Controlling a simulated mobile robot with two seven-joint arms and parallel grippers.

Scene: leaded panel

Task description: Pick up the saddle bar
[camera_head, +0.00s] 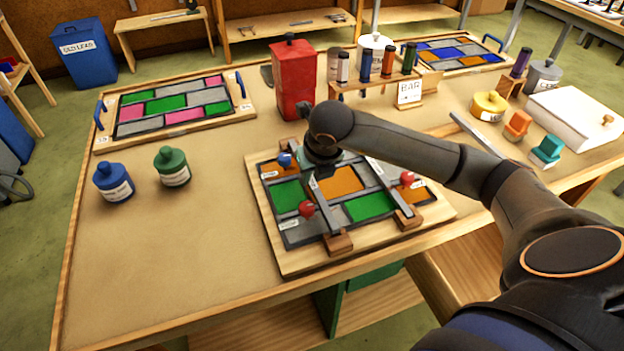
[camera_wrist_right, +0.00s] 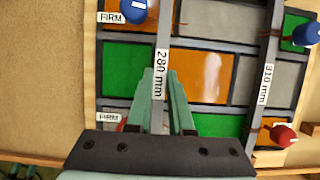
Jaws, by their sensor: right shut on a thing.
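The saddle bar, a grey strip labelled 280 mm (camera_head: 323,207), runs across the leaded panel (camera_head: 285,262) of orange, green and grey panes on a wooden board. In the right wrist view the bar (camera_wrist_right: 162,52) passes between the fingers of my right gripper (camera_wrist_right: 160,75), which is shut on it. In the head view this gripper (camera_head: 322,172) is over the bar's far part, partly hidden by its own wrist. The bar's near end is at a wooden block (camera_head: 338,243); I cannot tell whether they touch. My left gripper is out of view.
A second bar, labelled 310 mm (camera_wrist_right: 268,82), lies parallel on the right. Red knobs (camera_head: 306,209) (camera_head: 407,178) and a blue knob (camera_head: 284,160) stand on the panel. A red canister (camera_head: 293,80) stands behind. Blue (camera_head: 113,183) and green (camera_head: 172,167) jars stand left; the front-left table is clear.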

